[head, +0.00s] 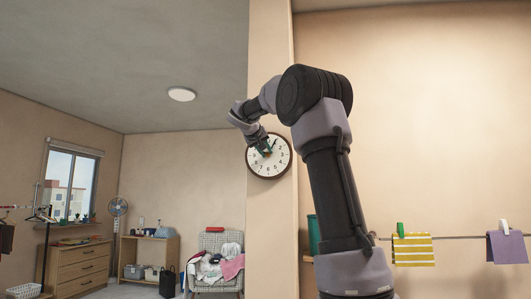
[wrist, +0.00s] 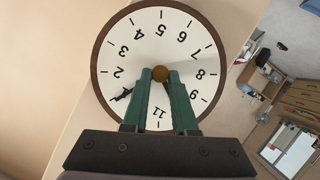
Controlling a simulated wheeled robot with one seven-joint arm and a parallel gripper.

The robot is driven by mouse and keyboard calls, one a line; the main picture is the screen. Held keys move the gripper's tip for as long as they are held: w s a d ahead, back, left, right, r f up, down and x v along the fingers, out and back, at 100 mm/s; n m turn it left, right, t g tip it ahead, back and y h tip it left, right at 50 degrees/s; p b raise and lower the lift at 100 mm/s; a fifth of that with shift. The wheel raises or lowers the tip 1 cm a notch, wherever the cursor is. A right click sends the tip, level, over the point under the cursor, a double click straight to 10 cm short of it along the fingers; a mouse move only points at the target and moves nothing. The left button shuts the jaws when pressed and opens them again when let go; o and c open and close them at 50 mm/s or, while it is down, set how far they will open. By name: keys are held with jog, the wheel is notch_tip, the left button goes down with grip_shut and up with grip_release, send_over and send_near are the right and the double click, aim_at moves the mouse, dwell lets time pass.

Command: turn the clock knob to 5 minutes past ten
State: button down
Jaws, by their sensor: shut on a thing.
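The round wall clock (head: 270,170) has a white face and brown rim and hangs on the beige pillar. In the wrist view the clock (wrist: 215,58) looks turned over, with 11 near the bottom. Its brown centre knob (wrist: 160,73) sits between the green fingertips. My gripper (wrist: 160,77) is shut on the knob; in the head view my gripper (head: 265,150) reaches the clock's centre from the upper left. One black hand (wrist: 123,95) points at about the 1 mark. The other hand is mostly hidden behind my fingers, on the 10 side.
The pillar (head: 273,230) stands beside my raised arm. A line with a yellow striped cloth (head: 412,250) and a purple cloth (head: 508,247) runs at the right. A chair with laundry (head: 218,265) and a dresser (head: 82,265) are far back left.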

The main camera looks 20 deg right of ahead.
jog(key=c, duration=0.7)
grip_release()
jog(key=v, duration=1.1)
jog(key=shift+f, duration=0.1)
jog(key=s+a+f+g+y, duration=0.1)
jog(key=s+a+f+y, duration=0.2)
jog(key=s+f, duration=0.6)
jog(key=s+a+f+g+y, duration=0.1)
jog(key=s+a+f+y, duration=0.2)
jog(key=s+f, duration=0.7)
jog(key=s+a+f+y, duration=0.4)
jog(key=s+f, duration=0.6)
jog(key=f, duration=0.4)
jog(key=shift+s+f+m+g+y, duration=0.2)
jog(key=shift+f+m+g+y, duration=0.15)
jog(key=shift+y, duration=0.45)
jog(key=shift+s+a+f, duration=0.1)
jog(key=shift+a+f, duration=0.05)
jog(key=shift+a, duration=0.1)
jog(key=shift+c, duration=0.3)
